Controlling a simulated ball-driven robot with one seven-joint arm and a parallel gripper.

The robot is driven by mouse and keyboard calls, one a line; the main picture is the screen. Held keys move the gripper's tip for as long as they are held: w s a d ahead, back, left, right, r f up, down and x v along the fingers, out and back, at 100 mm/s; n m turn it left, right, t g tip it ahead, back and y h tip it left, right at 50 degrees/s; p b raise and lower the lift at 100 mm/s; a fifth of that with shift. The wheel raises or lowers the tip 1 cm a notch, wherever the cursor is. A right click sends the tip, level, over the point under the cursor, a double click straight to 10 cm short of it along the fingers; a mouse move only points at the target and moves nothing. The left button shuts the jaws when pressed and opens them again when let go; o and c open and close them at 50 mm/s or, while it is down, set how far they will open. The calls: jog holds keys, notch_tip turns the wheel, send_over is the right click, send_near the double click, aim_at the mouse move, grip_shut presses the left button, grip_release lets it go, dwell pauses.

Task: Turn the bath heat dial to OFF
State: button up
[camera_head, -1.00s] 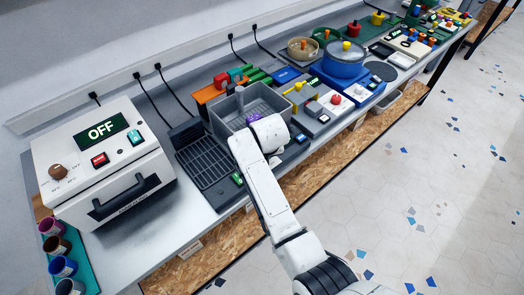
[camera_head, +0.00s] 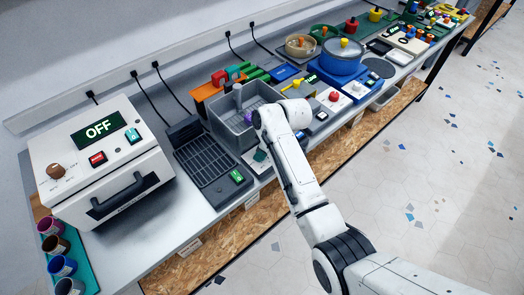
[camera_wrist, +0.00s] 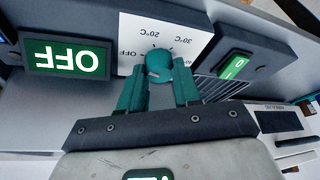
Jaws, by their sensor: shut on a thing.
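The bath heat dial is a round teal knob (camera_wrist: 159,64) on a white plate (camera_wrist: 133,28) marked OFF, 20°C and 30°C, upside down in the wrist view. A light mark shows on its lower side; its exact setting is hard to read. A green display (camera_wrist: 65,57) beside the plate reads OFF, upside down. My gripper (camera_wrist: 160,85) has its teal fingers on both sides of the dial, shut on it. In the head view my white arm hides most of the control panel in front of the grey basin (camera_head: 226,132).
A dark ribbed tray unit (camera_head: 205,165) with a green switch (camera_head: 237,177) is left of the dial in the head view. Further left stands a white machine (camera_head: 140,175), its own display reading OFF. A blue pot (camera_head: 343,57) and other devices crowd the bench to the right.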

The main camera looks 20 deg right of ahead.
jog(key=shift+w+n+g+y+b, duration=0.1)
jog(key=shift+n+g+y+b, duration=0.35)
jog(key=shift+n, duration=1.45)
jog(key=o, duration=1)
jog(key=shift+d, duration=0.1)
jog(key=b+v, duration=0.1)
jog(key=v, duration=0.9)
jog(key=shift+w+r, duration=0.1)
jog(key=shift+r, duration=0.3)
